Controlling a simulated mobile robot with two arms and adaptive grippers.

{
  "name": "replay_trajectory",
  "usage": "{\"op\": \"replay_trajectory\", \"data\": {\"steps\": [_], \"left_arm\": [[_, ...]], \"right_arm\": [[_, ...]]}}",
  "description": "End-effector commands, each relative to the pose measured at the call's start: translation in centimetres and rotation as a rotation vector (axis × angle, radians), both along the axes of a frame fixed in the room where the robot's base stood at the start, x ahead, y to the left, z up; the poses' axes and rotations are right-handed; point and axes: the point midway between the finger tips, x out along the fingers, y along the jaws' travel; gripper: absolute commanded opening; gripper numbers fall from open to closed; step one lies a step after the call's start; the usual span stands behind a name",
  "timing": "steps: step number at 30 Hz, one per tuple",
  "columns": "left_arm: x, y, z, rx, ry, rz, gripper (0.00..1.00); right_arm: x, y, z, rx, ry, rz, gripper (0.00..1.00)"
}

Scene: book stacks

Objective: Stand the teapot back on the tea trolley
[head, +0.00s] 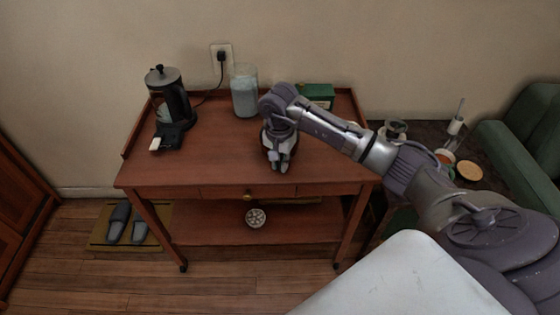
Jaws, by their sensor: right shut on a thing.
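The tea trolley (215,160) is a reddish-brown wooden cart with a raised back rim, a drawer with a brass knob and a lower shelf. My right arm reaches in from the right, over the trolley top. My left gripper is not in view.
On the trolley top stand a black coffee maker (168,97) at left, a glass jar (244,92) at the back and a green box (316,95). A patterned bowl (256,218) is on the lower shelf. The front left of the top is clear. A green armchair (525,140) stands at right.

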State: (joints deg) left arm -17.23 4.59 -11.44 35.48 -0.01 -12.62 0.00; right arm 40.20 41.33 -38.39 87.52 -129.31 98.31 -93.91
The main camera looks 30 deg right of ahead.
Motion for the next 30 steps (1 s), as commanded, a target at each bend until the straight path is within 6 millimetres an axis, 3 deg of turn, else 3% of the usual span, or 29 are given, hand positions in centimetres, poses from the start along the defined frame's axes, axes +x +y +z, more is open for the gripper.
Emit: {"op": "replay_trajectory", "data": {"steps": [6,7,11,23,30], "left_arm": [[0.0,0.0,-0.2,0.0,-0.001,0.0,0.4],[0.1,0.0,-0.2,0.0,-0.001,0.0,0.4],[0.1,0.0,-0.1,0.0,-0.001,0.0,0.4],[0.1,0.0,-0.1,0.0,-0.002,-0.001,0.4],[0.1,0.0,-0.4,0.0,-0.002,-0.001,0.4]], "right_arm": [[0.1,0.0,0.0,-0.001,-0.005,0.0,0.0],[0.0,0.0,-0.2,0.0,0.001,0.0,0.19],[0.0,0.0,-0.1,0.0,0.001,0.0,0.41],[0.0,0.0,0.6,0.0,-0.002,0.0,0.41],[-0.1,0.1,5.1,-0.002,-0.007,0.001,0.41]]}}
